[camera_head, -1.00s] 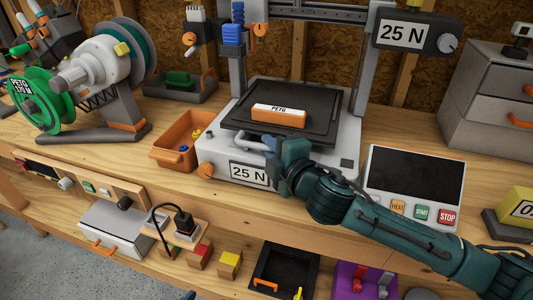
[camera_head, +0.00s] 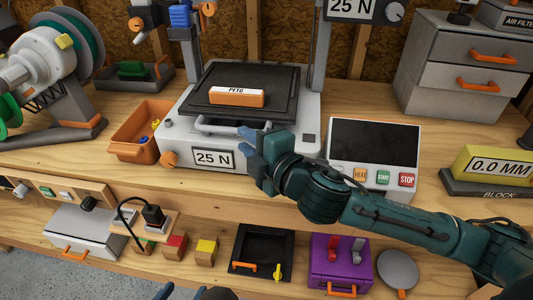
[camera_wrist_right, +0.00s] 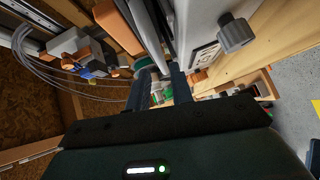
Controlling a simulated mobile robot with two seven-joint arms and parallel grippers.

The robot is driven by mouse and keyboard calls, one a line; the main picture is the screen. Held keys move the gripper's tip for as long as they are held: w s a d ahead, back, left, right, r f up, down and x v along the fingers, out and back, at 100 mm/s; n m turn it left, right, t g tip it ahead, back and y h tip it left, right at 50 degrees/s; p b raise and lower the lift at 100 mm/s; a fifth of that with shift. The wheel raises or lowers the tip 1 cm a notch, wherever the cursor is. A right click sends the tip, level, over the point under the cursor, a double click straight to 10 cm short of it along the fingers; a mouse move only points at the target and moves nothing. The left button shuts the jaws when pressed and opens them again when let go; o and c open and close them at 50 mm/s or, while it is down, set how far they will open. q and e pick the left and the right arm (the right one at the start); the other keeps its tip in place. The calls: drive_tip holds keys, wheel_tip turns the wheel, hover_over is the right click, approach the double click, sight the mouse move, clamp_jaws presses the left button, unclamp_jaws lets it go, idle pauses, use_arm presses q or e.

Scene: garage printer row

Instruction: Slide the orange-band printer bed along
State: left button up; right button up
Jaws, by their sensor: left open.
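The printer's black bed (camera_head: 282,83) sits on a light grey base marked 25 N (camera_head: 300,128). An orange block labelled PETG (camera_head: 236,98) lies on the bed. A pale grey handle (camera_head: 215,129) runs along the bed's front. My right gripper (camera_head: 247,143) is at the right part of this handle, its fingers pointing left. In the right wrist view its two fingers (camera_wrist_right: 159,85) stand apart with a gap between them. I cannot tell whether they touch the handle. My left gripper (camera_head: 188,293) is open at the bottom edge, mostly cut off.
An orange bin (camera_head: 128,144) stands left of the printer. A control panel (camera_head: 374,147) with buttons is close to my right arm. A yellow 0.0 MM block (camera_head: 494,165) and grey drawers (camera_head: 466,65) are farther right. Blocks, a black tray and a purple box (camera_head: 340,262) fill the lower shelf.

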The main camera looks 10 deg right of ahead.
drive_tip(key=v, duration=0.6)
drive_tip(key=shift+s+d, duration=0.15)
drive_tip(key=shift+s, duration=0.2)
drive_tip(key=shift+c, duration=0.2)
drive_tip(key=shift+s+a, duration=0.1)
drive_tip(key=shift+a, duration=0.15)
drive_tip(key=shift+c, duration=0.8)
drive_tip(key=s+a+b, duration=0.1)
drive_tip(key=s+a, duration=0.1)
drive_tip(key=a, duration=0.1)
drive_tip(key=s+a+b, duration=0.1)
drive_tip(key=shift+s+a+r+b, duration=0.1)
drive_tip(key=shift+a+r+b, duration=0.1)
drive_tip(key=shift+r+b, duration=0.15)
clamp_jaws()
approach(210, 130)
drive_tip(key=w+a, duration=0.2)
drive_tip(key=a, duration=0.2)
drive_tip(key=shift+w+d+f+b, duration=0.2)
drive_tip(key=shift+w+d+f, duration=0.1)
drive_tip(key=shift+w, duration=0.45)
drive_tip(key=shift+w+d+f+b, duration=0.2)
drive_tip(key=shift+w+d, duration=0.15)
drive_tip(key=shift+w, duration=0.4)
